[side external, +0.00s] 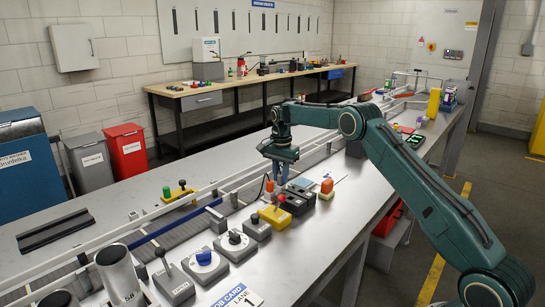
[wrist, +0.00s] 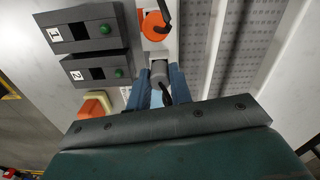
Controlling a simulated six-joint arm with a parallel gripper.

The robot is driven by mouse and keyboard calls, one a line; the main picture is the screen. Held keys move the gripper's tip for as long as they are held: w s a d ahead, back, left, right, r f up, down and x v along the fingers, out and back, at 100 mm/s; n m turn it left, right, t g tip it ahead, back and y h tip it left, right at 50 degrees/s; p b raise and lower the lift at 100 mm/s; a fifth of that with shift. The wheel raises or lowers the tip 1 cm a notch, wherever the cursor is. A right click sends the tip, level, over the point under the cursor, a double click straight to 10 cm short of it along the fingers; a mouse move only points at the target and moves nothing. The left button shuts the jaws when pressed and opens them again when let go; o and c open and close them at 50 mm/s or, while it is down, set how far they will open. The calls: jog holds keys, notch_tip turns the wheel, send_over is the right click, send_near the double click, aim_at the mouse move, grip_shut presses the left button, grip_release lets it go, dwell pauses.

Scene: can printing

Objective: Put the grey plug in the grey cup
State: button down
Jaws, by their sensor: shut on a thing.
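My gripper (side external: 279,178) points down over the row of devices in the side view. In the wrist view its two blue fingers (wrist: 160,84) are closed in on a grey plug (wrist: 159,70) with a black cable end below it. The grey plug sits at the end of a pale strip, in line with an orange plug (wrist: 155,24), which has its own black cable. The grey cup cannot be made out separately from the plug; I cannot tell if the plug is in it. In the side view the fingers hide the grey plug.
Two dark boxes marked 1 (wrist: 82,27) and 2 (wrist: 96,68) stand close left of the fingers in the wrist view. A yellow box with an orange button (wrist: 95,106) is nearby. A conveyor (side external: 180,228) with rails runs behind; several grey control boxes (side external: 205,266) stand in front.

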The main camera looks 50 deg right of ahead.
aim_at(280, 174)
jog(key=shift+f, duration=0.2)
jog(key=c, duration=1.3)
grip_release()
jog(key=shift+o, duration=0.2)
notch_tip(280, 174, up, 12)
jog(key=shift+r, duration=0.2)
